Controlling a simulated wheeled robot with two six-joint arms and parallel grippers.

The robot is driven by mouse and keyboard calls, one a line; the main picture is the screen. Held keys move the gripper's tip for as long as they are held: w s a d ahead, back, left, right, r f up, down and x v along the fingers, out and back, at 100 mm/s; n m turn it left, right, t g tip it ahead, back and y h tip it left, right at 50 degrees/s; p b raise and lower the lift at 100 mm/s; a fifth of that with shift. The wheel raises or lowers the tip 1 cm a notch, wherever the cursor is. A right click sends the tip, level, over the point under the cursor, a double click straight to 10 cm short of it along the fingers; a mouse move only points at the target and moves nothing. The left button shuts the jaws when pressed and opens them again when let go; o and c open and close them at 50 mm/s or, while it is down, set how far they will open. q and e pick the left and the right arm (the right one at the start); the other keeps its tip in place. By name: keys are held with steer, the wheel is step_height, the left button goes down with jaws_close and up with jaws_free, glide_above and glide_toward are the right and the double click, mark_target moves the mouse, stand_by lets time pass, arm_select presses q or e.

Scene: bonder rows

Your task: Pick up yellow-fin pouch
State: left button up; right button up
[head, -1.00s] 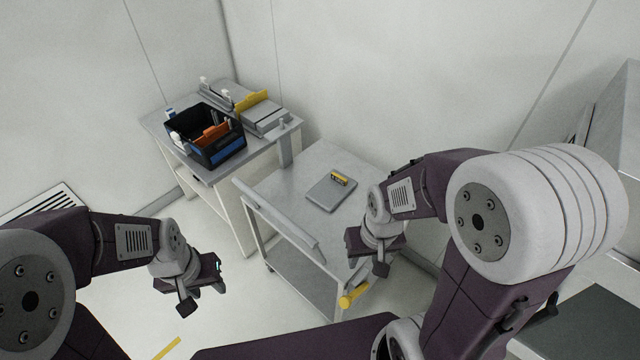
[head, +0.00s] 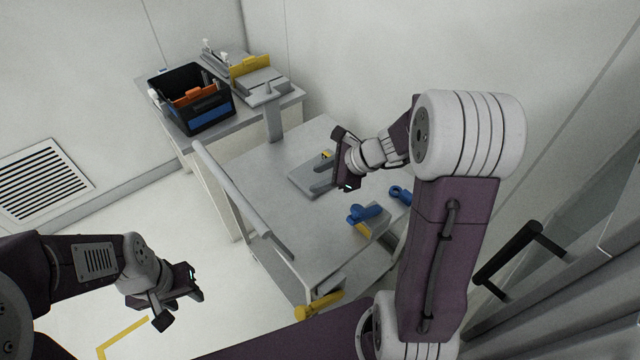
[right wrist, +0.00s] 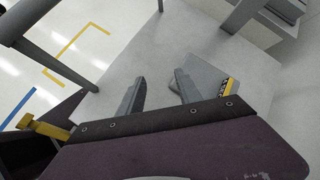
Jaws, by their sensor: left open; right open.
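The yellow-fin pouch (head: 300,181) is a flat grey piece with a yellow-and-black strip, lying on the grey cart top. It also shows in the right wrist view (right wrist: 205,77), with its strip at its right end. My right gripper (head: 317,176) is open over the pouch in the head view and covers part of it. In the right wrist view its fingers (right wrist: 160,77) are apart with only cart top between them; the pouch lies to the right, partly behind the right finger. My left gripper (head: 181,306) is open and empty over the floor, left of the cart.
Blue pieces (head: 366,212) lie on the cart top (head: 262,160) right of the pouch. A grey rail (head: 238,203) edges the cart's left side. A black bin (head: 205,122) with an orange-finned item and a yellow-plated fixture (head: 250,66) stand on the back table.

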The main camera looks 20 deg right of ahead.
steer(key=w+d+f+m+t+b, duration=0.1)
steer(key=w+d+f+m+b, duration=0.1)
steer(key=w+d+m+b, duration=0.1)
steer(key=w+d+f+m+t+h+b, duration=0.1)
steer(key=w+d+f+m+t+b, duration=0.1)
steer(key=w+d+f+m+b, duration=0.1)
steer(key=w+d+f+m+t+b, duration=0.2)
steer(key=w+d+f+m+b, duration=0.1)
steer(key=w+d, duration=0.2)
steer(key=shift+w+d+f+m+h+b, duration=0.15)
steer(key=shift+d+m+h+b, duration=0.2)
steer(key=shift+d, duration=0.3)
steer(key=b+x, duration=0.1)
steer(key=x, duration=0.3)
steer(key=shift+a+f, duration=0.1)
steer(key=shift+f, duration=0.2)
steer(key=shift+w+a+f, duration=0.1)
steer(key=shift+w+f, duration=0.1)
steer(key=shift+w, duration=0.1)
arm_select(q)
step_height(320, 180, down, 14)
arm_select(e)
steer(key=shift+r, duration=0.1)
jaws_close()
